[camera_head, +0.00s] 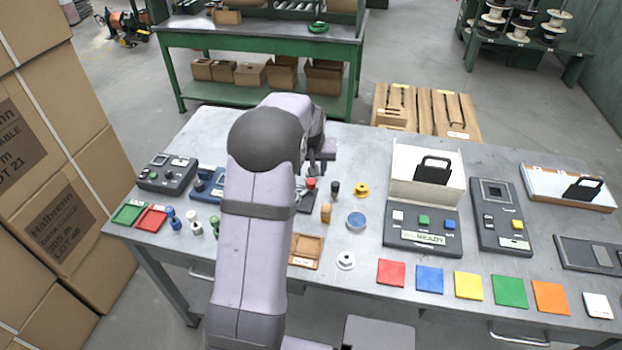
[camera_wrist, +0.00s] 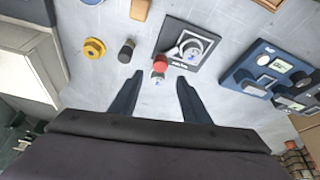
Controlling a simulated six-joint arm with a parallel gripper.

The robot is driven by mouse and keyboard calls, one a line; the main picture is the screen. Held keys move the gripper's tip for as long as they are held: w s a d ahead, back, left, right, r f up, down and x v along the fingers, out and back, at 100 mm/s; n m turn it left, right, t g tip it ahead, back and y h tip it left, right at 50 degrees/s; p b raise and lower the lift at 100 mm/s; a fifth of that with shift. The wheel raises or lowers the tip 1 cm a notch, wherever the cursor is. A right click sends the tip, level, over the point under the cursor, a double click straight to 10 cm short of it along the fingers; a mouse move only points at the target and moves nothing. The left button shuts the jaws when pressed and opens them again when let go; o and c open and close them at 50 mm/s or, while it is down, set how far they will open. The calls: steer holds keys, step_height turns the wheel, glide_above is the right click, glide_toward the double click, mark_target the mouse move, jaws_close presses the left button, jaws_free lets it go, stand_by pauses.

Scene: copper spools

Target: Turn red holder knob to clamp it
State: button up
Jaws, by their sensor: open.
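The red knob (camera_wrist: 160,62) shows in the wrist view, at the near edge of a dark holder plate (camera_wrist: 174,34) that carries a round silver-white piece (camera_wrist: 193,46). In the head view the red knob (camera_head: 310,183) is just below my gripper (camera_head: 314,168), and the holder is partly hidden by my arm. My gripper (camera_wrist: 160,80) is open in the wrist view, with one dark finger on each side of the knob's line. Its fingertips end near the knob, and no contact shows. Whether the knob is level with the fingers I cannot tell.
A black knob-like piece (camera_wrist: 127,50) and a yellow one (camera_wrist: 94,48) stand left of the holder in the wrist view. A blue device (camera_wrist: 275,72) lies to the right. In the head view, coloured tiles (camera_head: 430,279) line the table's front edge.

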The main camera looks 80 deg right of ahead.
mark_target(311, 181)
steer(key=shift+f, duration=0.15)
steer(key=shift+p+x, duration=1.35)
steer(key=shift+x, duration=2.2)
